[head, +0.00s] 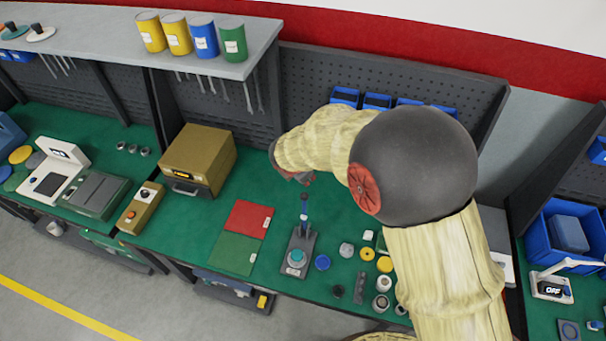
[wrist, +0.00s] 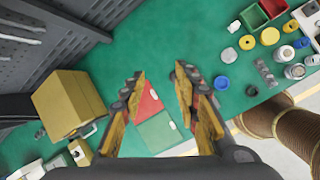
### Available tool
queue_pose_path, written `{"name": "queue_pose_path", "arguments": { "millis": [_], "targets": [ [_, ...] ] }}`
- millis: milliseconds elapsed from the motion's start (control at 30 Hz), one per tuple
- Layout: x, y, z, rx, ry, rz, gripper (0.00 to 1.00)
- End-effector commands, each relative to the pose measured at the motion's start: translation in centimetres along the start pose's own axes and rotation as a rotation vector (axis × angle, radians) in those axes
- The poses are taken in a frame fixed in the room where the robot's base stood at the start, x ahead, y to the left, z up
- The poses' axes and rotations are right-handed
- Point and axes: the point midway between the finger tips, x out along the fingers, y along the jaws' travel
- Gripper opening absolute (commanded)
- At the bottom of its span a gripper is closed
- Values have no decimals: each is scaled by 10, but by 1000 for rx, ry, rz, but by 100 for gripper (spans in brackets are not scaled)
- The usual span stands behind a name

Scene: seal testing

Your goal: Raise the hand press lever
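The hand press (head: 297,252) stands on the green bench in the head view. It has a grey base plate, a teal round pad and a slim upright blue-and-dark lever (head: 304,208) at its back. My gripper (head: 299,177) is above and behind the lever top, apart from it as far as I can tell. In the wrist view my gripper (wrist: 159,72) is open, with two yellow-and-black fingers and only green bench top between the tips. The press is mostly or wholly hidden behind the right finger there.
Red (head: 249,218) and green (head: 235,253) mats lie left of the press. A brown-yellow box (head: 199,156) stands further left. A blue cap (head: 322,262) and several small round parts lie close to its right. My arm covers the bench at right.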

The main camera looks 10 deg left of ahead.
Motion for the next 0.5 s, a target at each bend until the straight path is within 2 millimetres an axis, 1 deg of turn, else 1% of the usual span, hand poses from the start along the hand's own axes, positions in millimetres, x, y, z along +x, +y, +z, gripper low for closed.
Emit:
{"name": "queue_pose_path", "arguments": {
  "millis": [300, 500],
  "targets": [
    [-17, 5, 7, 0, 1, 0, 32],
    [-18, 4, 7, 0, 1, -1, 32]
  ]
}}
